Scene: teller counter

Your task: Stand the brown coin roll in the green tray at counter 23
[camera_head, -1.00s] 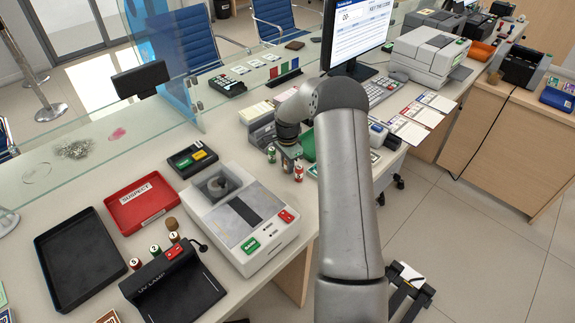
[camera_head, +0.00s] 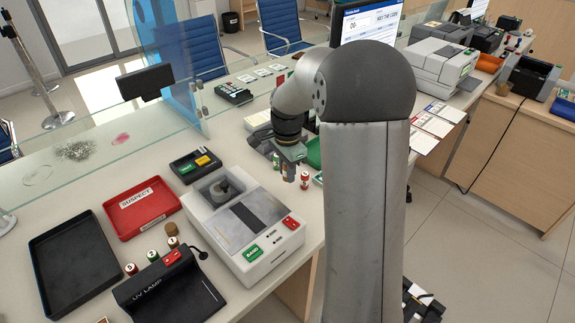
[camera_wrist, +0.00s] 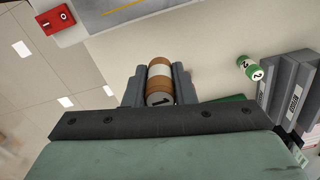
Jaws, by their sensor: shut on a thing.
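My gripper (camera_wrist: 158,88) is shut on the brown coin roll (camera_wrist: 160,78), an orange-brown roll with a pale band and a 1 on its end, held between both fingers in the wrist view. In the head view my gripper (camera_head: 298,176) is small, beyond the banknote machine, with the roll (camera_head: 304,181) at its fingertips. I cannot tell whether the roll touches the counter. A green tray (camera_head: 314,152) shows just behind the gripper, mostly hidden by my arm. A green strip (camera_wrist: 226,98), perhaps its edge, shows in the wrist view. No counter number is readable.
A green coin roll (camera_wrist: 250,67) stands close beside the gripper. The banknote machine (camera_head: 240,215) is near it. A red SUSPECT tray (camera_head: 142,207), a black tray (camera_head: 75,262), a UV lamp (camera_head: 170,290) and several rolls are at left. A glass screen (camera_head: 110,135) runs behind.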

